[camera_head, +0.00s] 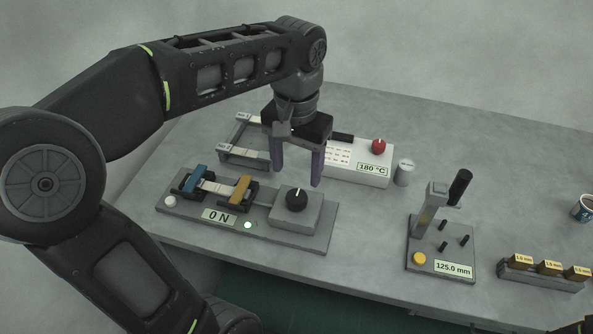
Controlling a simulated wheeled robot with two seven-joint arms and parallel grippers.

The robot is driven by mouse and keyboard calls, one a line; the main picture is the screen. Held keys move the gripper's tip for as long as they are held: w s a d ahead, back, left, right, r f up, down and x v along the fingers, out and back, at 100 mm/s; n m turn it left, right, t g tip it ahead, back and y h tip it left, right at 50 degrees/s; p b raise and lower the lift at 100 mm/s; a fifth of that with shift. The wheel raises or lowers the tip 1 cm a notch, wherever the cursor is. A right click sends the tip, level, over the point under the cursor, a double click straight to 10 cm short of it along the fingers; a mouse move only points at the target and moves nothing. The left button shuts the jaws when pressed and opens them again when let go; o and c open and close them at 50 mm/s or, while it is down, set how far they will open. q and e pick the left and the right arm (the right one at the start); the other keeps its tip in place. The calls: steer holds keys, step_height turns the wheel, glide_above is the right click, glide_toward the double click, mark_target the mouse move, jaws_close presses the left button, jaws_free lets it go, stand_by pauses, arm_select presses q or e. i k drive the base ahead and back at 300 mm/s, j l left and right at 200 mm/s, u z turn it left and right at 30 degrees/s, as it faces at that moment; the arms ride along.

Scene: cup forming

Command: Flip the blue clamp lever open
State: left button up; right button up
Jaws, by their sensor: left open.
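The blue clamp lever (194,178) is at the left end of the grey fixture (174,211), over a black clamp block. A pale strip (216,187) runs from it to the yellow clamp lever (241,190). Whether the blue lever is down or raised is hard to tell at this size. My left gripper (297,179) points down with its two purple-grey fingers apart and empty. In the picture it is over and just behind the black knob (297,199), well to the right of the blue lever. My right gripper is not in view.
The fixture has a "0 N" display (219,216). Behind are a grey rack (246,155) and a "180 °C" box with a red knob (378,146). A grey cylinder (404,173), a "125.0 mm" gauge (452,267), blocks (550,268) and a cup (584,209) stand right.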

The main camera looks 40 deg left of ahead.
mark_target(187, 190)
steer(key=k, duration=1)
